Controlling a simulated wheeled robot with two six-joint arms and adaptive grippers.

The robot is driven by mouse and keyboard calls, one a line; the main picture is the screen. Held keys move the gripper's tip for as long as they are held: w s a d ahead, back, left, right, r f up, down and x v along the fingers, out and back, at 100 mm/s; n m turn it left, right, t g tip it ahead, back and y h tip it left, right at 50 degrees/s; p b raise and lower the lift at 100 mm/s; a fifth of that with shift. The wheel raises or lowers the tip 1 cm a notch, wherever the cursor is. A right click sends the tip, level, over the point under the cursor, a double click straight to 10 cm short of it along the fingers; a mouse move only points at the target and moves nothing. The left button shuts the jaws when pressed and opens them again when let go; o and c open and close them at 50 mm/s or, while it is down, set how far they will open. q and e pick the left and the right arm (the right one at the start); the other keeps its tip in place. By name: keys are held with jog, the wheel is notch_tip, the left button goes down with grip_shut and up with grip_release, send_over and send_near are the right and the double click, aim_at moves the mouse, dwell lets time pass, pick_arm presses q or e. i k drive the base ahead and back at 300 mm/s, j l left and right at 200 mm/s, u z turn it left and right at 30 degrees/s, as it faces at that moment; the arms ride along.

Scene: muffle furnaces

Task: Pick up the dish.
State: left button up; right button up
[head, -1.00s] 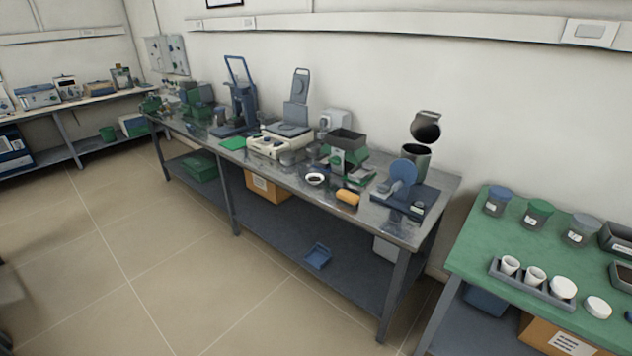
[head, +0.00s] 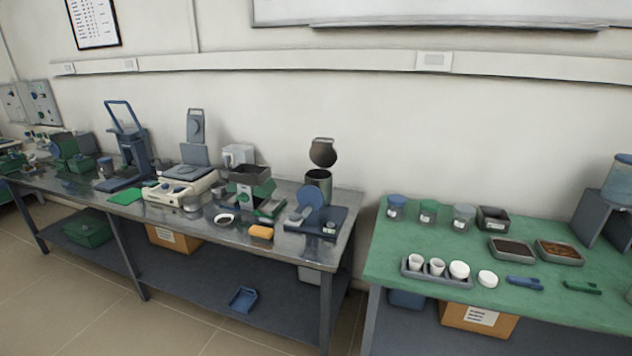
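A small round white dish (head: 224,220) with a dark inside sits near the front edge of the steel table, left of an orange block. It is small in the picture, so I cannot tell whether the dark part is contents or shadow. Neither of my grippers is in view.
The steel table (head: 172,220) is crowded with equipment, including a green-and-grey device (head: 248,190) behind the dish and an orange block (head: 261,232) beside it. A green-topped table (head: 400,245) on the right bears jars, trays and a cup rack (head: 438,277). Floor shows at lower left.

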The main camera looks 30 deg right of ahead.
aim_at(224, 219)
jog(key=i+j+z, duration=0.15)
jog(key=i+j, duration=0.15)
jog(key=i+j+z, duration=0.1)
jog(key=i+j, duration=0.25)
jog(key=i+j+z, duration=0.15)
jog(key=i+j, duration=0.25)
jog(key=i+j+z, duration=0.15)
jog(key=i+j, duration=0.2)
jog(key=i+j+z, duration=0.15)
jog(key=i+j, duration=0.15)
jog(key=j, duration=0.2)
jog(key=i+j+z, duration=0.1)
jog(key=i+j, duration=0.15)
jog(key=j, duration=0.25)
jog(key=i+j+z, duration=0.15)
jog(key=j, duration=0.35)
jog(key=i+j+z, duration=0.15)
jog(key=i+j, duration=0.2)
jog(key=j, duration=0.2)
